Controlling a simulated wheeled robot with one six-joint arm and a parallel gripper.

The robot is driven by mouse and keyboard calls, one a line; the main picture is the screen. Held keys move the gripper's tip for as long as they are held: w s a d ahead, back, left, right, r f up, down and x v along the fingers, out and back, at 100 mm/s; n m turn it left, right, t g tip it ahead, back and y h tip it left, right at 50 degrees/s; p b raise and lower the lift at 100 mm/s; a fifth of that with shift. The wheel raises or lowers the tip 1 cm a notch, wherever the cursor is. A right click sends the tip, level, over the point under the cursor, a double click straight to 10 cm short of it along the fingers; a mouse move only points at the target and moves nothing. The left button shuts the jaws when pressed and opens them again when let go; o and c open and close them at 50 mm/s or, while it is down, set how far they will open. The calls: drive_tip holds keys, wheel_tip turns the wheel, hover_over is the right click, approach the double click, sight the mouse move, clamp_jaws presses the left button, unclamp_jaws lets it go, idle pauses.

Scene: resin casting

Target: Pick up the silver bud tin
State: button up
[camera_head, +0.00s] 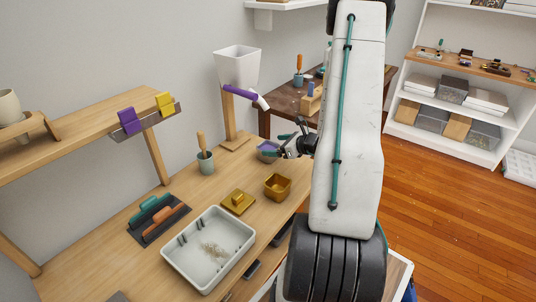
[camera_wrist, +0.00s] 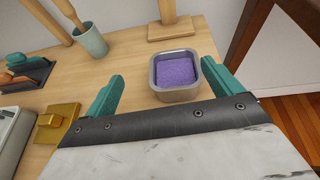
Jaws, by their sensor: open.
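The silver bud tin (camera_wrist: 176,92) is a small square, open-topped tin with purple material inside, standing on the wooden bench. In the head view the tin (camera_head: 267,157) is partly hidden by my gripper (camera_head: 277,145). My gripper is open and empty. In the wrist view its two teal fingers point toward the tin, one on each side. The tin sits nearer the right finger, with a wider gap on the left; I cannot tell whether the right finger touches it.
A gold tin (camera_head: 278,188) and gold lid (camera_head: 238,202) stand nearby. A teal cup with a tool (camera_head: 205,162) and a wooden stand (camera_head: 234,143) are behind. A white tray (camera_head: 207,252) and a dark rack (camera_head: 160,220) lie to the left. The bench edge is close on the right.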

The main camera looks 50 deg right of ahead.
sight(262, 147)
drive_tip(key=shift+s+d+f+m+h, duration=0.3)
drive_tip(key=shift+d+f+m, duration=0.1)
drive_tip(key=shift+d+f, duration=0.25)
drive_tip(key=shift+w+d+f, duration=0.1)
drive_tip(key=shift+w+f, duration=0.1)
drive_tip(key=shift+f, duration=0.05)
drive_tip(key=x, duration=0.7)
drive_tip(key=shift+d+f, duration=0.15)
drive_tip(key=shift+f, duration=0.05)
drive_tip(key=c, duration=1.2)
drive_tip(key=shift+o, duration=0.2)
drive_tip(key=shift+r, duration=0.15)
